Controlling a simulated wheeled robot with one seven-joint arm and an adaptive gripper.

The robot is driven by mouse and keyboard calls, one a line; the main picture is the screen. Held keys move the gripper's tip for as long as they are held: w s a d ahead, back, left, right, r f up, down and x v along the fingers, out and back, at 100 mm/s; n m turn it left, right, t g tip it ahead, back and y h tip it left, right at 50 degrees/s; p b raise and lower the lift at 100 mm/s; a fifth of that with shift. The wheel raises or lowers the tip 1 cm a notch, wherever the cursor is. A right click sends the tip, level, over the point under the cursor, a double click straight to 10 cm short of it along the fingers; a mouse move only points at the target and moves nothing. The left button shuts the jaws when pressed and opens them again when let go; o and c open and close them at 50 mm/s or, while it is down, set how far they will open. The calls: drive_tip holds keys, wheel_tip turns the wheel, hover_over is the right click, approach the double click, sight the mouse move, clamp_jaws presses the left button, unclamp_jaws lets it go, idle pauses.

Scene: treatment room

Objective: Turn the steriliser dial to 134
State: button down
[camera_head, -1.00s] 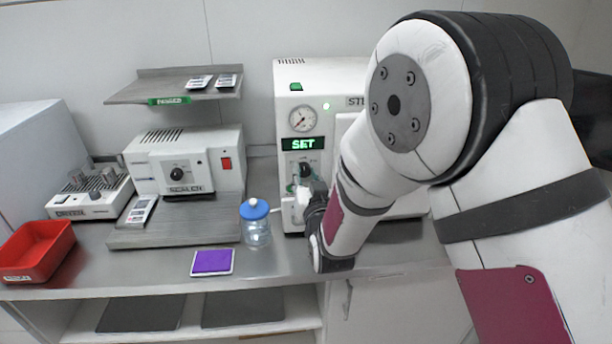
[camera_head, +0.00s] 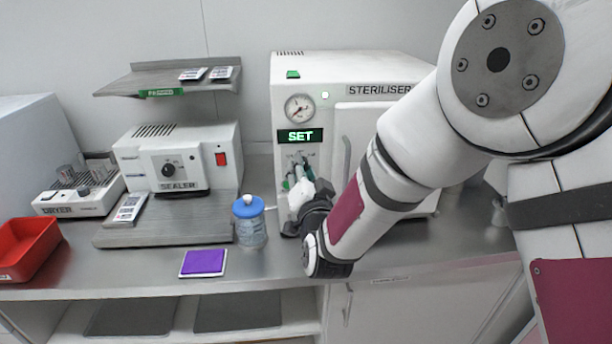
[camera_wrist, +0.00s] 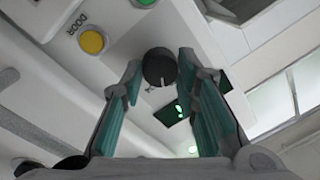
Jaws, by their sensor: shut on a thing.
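The white steriliser (camera_head: 400,90) stands at the back right of the counter. Its green display (camera_head: 300,136) reads SET. The dial is mostly hidden behind my gripper in the head view; in the wrist view it is a dark round knob (camera_wrist: 160,67) with a pale pointer mark. My gripper (camera_head: 298,170) is at the front panel below the display. In the wrist view its teal-padded fingers (camera_wrist: 160,72) are on either side of the knob, shut on it. I cannot read the scale or what the pointer faces.
A yellow button (camera_wrist: 92,42) marked DOOR sits near the dial. A jar with a blue lid (camera_head: 249,222) stands just left of my gripper. A purple pad (camera_head: 204,263) lies at the counter's front. The sealer (camera_head: 180,158), dryer (camera_head: 80,200) and red tray (camera_head: 27,250) are farther left.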

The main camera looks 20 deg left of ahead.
drive_tip(key=shift+m+b, duration=1.5)
drive_tip(key=shift+m, duration=0.6)
drive_tip(key=c, duration=1.2)
unclamp_jaws()
drive_tip(key=shift+c, duration=0.2)
drive_tip(key=v, duration=1.2)
drive_tip(key=shift+f, duration=0.2)
